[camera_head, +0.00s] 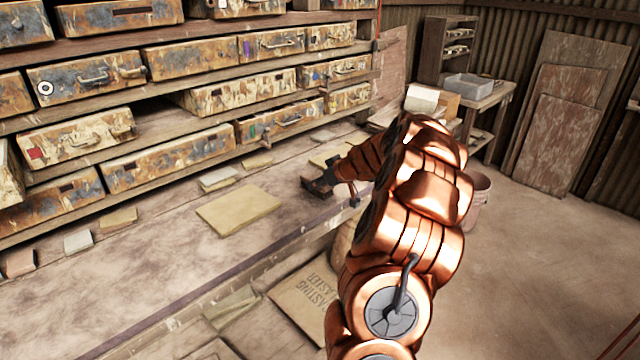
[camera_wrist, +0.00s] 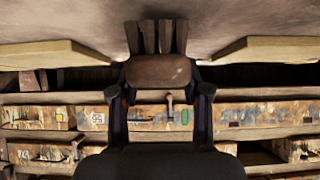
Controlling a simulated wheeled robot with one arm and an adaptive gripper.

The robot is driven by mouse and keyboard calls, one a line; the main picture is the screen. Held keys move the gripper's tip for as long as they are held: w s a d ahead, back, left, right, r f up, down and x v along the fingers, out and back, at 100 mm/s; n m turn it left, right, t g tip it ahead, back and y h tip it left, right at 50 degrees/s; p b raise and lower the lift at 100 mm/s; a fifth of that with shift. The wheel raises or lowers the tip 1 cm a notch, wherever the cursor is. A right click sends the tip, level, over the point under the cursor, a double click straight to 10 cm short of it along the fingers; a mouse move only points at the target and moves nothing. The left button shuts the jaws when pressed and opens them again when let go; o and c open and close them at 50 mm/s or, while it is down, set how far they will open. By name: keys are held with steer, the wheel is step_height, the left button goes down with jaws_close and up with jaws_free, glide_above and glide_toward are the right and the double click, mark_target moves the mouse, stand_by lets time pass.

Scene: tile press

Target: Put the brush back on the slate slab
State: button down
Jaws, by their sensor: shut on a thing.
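My gripper (camera_wrist: 159,95) is shut on the brush (camera_wrist: 158,70), a brown block with stiff, dark strands on its far side, pointing toward the bench top. In the head view my gripper (camera_head: 325,184) is low over the bench near its front edge; the brush is too small and dark there to make out clearly. A flat yellowish slab (camera_head: 238,208) lies on the bench to the left of my gripper. Another pale slab (camera_head: 326,159) lies just behind it. In the wrist view slabs show on both sides of the brush, apart from it. I cannot tell which is slate.
Rusty, paint-worn drawers (camera_head: 190,151) fill the shelves behind the bench (camera_head: 150,245). Small tile pieces (camera_head: 218,179) lie along the back of the bench. A printed cardboard piece (camera_head: 306,300) lies below the front edge. The bench front left is bare.

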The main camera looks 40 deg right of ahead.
steer(key=shift+f, duration=0.65)
steer(key=shift+f+b, duration=0.25)
steer(key=shift+b, duration=0.05)
steer(key=c, duration=0.5)
jaws_free()
steer(key=shift+r, duration=0.1)
steer(key=shift+c, duration=0.2)
steer(key=shift+r+p, duration=0.2)
steer(key=shift+p, duration=0.2)
steer(key=b+v, duration=0.2)
steer(key=v, duration=1)
